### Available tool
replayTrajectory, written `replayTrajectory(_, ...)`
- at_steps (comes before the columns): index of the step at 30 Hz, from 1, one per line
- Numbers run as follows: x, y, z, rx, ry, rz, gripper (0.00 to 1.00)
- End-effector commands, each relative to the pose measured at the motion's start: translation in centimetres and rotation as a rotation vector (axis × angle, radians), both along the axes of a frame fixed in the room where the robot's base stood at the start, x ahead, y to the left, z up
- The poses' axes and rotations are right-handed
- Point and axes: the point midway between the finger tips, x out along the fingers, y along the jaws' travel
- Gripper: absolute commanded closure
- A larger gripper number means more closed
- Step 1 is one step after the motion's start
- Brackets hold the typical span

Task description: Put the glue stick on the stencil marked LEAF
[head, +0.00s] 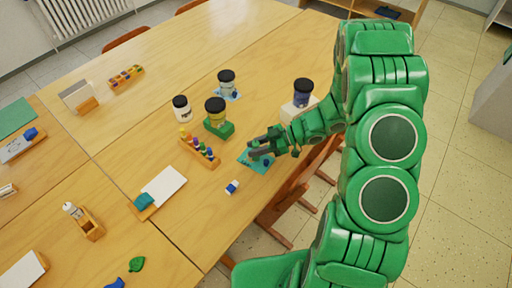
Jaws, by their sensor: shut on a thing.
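My gripper (258,146) is over the near right part of the wooden table. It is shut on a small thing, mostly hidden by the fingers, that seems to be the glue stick. A teal stencil card (245,160) with darker cut-outs lies flat just below the gripper. Its marking is too small to read, so I cannot tell whether it says LEAF. Whether the held thing touches the card cannot be told. Another blue card (237,97) lies farther back, partly under a dark-lidded jar (226,83).
A jar on a green block (219,129), a white jar (182,109) and a rack of coloured bottles (200,150) stand left of my gripper. A blue-and-white eraser (232,187) lies nearer. A dark-lidded jar (302,93) stands on a white block to the right.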

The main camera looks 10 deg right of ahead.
Motion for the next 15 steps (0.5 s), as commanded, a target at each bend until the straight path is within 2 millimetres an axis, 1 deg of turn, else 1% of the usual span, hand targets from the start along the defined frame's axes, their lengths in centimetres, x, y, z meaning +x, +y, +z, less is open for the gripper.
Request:
replayTrajectory(13, -0.02, -0.02, -0.60, 0.000, 0.001, 0.000, 0.98)
replayTrajectory(14, -0.01, -0.01, -0.56, 0.000, 0.001, 0.000, 0.64)
replayTrajectory(15, -0.01, -0.02, -0.54, 0.000, 0.001, 0.000, 0.58)
